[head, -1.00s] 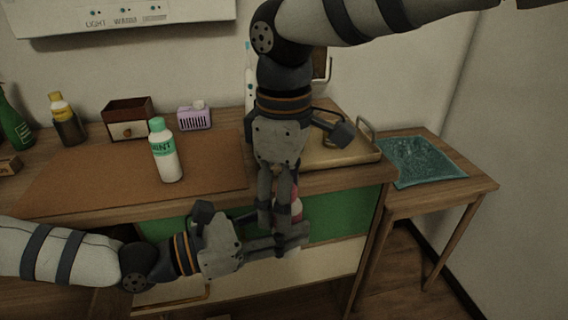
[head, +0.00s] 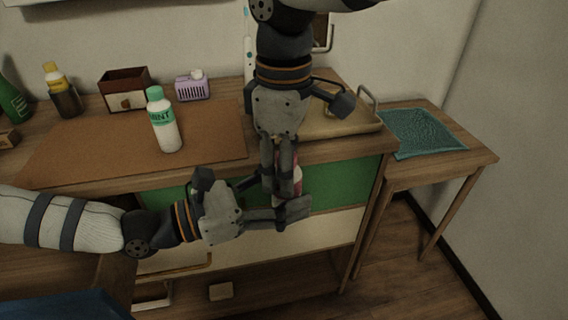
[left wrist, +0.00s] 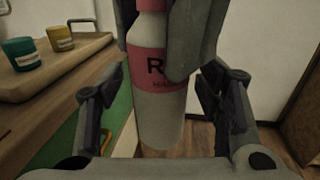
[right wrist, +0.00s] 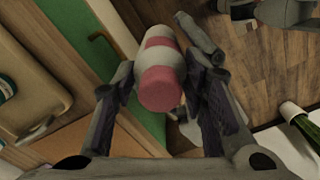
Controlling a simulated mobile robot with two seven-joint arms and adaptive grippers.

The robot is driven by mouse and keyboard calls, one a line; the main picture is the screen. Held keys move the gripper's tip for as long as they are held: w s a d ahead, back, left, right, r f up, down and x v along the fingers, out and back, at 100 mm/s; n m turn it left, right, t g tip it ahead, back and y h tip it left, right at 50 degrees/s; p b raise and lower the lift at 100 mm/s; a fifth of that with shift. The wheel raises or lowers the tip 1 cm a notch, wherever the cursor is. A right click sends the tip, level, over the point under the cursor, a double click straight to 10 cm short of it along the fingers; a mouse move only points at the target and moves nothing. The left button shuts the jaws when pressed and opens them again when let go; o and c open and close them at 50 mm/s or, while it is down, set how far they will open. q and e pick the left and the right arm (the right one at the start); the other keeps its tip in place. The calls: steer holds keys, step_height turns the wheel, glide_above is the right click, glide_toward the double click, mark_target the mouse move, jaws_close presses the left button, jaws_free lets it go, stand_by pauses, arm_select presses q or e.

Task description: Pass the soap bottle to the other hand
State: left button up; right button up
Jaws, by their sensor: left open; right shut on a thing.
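The soap bottle (head: 297,178) is pink and white with a pink cap, held in the air before the cabinet front. In the left wrist view the bottle (left wrist: 160,110) looks upright, with a pink label starting with "R". My right gripper (head: 282,188) is shut on its upper part from above; the right wrist view shows the cap (right wrist: 160,90) between its fingers. My left gripper (head: 285,209) is open, its fingers on either side of the lower bottle, with gaps visible in the left wrist view. My grippers partly hide the bottle in the head view.
A white-and-green MINT bottle (head: 165,125) stands on the brown mat (head: 80,150). A tray (head: 340,127) is at the counter's right. A side table holds a teal cloth (head: 420,132). The green drawer front (head: 340,195) is close behind the grippers.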

arm_select(q)
steer(key=shift+r, duration=0.1)
steer(key=shift+v, duration=5.9)
steer(key=s+f+m+g+y, duration=0.1)
steer(key=s+f+m+y, duration=0.2)
steer(key=f, duration=0.4)
steer(key=s+a+f+m+g+y, duration=0.1)
steer(key=s+f+m+y, duration=0.1)
steer(key=f+m+y, duration=0.3)
steer(key=s+f+m+g+y, duration=0.1)
steer(key=s+f+m, duration=0.15)
steer(key=f, duration=0.55)
steer(key=s+a+f+m+g+y, duration=0.3)
steer(key=s+m, duration=0.3)
steer(key=s, duration=0.3)
steer(key=s+a+f+m+g+y, duration=0.3)
steer(key=s+a+m+y, duration=0.1)
steer(key=s, duration=0.5)
steer(key=shift+a+f+m+g, duration=0.3)
steer(key=shift+a+m, duration=0.55)
steer(key=shift+m, duration=0.3)
